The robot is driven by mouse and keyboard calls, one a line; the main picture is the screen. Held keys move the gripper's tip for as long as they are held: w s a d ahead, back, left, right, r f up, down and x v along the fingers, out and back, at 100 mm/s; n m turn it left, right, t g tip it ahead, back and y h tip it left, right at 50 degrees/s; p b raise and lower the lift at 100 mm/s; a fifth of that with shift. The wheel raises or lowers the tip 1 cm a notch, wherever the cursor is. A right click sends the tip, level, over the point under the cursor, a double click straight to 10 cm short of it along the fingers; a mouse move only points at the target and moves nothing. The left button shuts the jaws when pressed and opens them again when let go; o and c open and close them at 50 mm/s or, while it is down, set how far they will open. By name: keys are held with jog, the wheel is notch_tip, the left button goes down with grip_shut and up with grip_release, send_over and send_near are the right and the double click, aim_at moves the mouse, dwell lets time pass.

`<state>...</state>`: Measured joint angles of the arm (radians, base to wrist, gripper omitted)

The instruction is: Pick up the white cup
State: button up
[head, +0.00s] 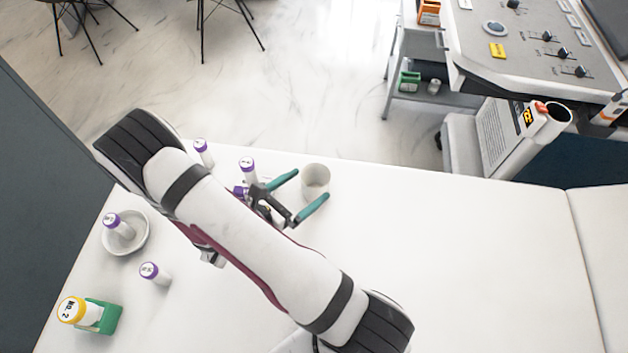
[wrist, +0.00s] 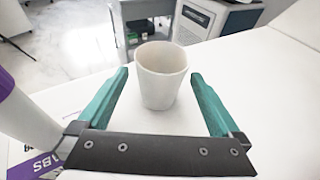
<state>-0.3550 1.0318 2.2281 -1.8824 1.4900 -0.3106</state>
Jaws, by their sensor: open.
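The white cup (head: 316,181) stands upright on the white table near its back edge in the head view. In the wrist view the cup (wrist: 161,78) is straight ahead, with its open top showing. My gripper (head: 306,189) has teal fingers and is open. The cup's far side extends beyond the fingertips.
Purple-capped vials (head: 249,172) stand left of my gripper, one close by. A white bowl (head: 108,243) holds another vial. A yellow-capped bottle (head: 72,309) in a green holder stands at the front left. The table (head: 450,260) is clear to the right.

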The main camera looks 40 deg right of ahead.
aim_at(324, 174)
jog(key=x, duration=0.6)
jog(key=shift+d+r, duration=0.1)
jog(key=shift+d, duration=0.35)
jog(key=c, duration=1.2)
